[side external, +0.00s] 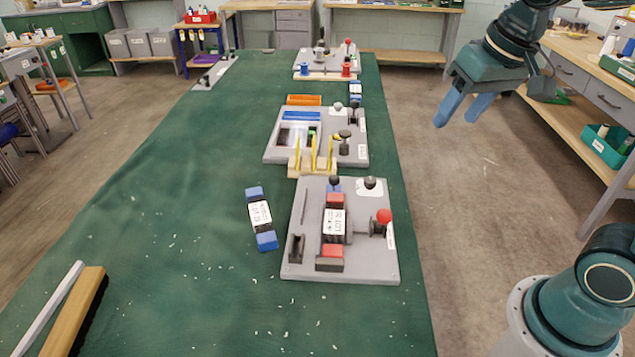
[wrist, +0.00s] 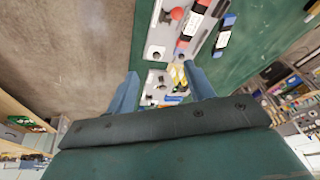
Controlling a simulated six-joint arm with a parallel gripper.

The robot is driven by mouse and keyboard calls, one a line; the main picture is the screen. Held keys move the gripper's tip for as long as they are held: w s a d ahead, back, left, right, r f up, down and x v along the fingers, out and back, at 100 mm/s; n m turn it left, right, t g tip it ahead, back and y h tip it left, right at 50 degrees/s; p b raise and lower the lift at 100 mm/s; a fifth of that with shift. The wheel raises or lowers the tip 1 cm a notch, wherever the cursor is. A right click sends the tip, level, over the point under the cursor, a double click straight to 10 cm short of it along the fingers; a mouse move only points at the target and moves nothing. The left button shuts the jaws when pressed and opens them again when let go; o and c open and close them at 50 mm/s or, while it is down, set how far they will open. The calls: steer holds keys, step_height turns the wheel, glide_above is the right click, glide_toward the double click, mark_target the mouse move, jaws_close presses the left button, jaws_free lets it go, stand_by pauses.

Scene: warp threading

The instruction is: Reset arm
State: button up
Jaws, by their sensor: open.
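My gripper (side external: 462,108) is in the air at the upper right of the side view, off the right edge of the green table. Its two blue fingers are apart with nothing between them; in the wrist view my gripper (wrist: 163,92) shows the same gap. The nearest grey fixture board (side external: 305,250) holds a red-ended block with a white label (side external: 335,222) and a red ball knob (side external: 384,216). A blue-ended block with a white label (side external: 261,217) lies on the table just left of this board.
Two more fixture boards stand farther back, one with yellow prongs (side external: 313,155) in front and one with red and blue spools (side external: 346,69). A wooden brush (side external: 75,310) lies at the near left. White scraps dot the table (side external: 170,190), whose left part is mostly clear.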

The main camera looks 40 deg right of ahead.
steer(key=s+a+f+n+t, duration=0.1)
steer(key=s+f+n, duration=0.1)
steer(key=s, duration=0.8)
steer(key=shift+a+n+t, duration=0.3)
steer(key=shift+n, duration=0.4)
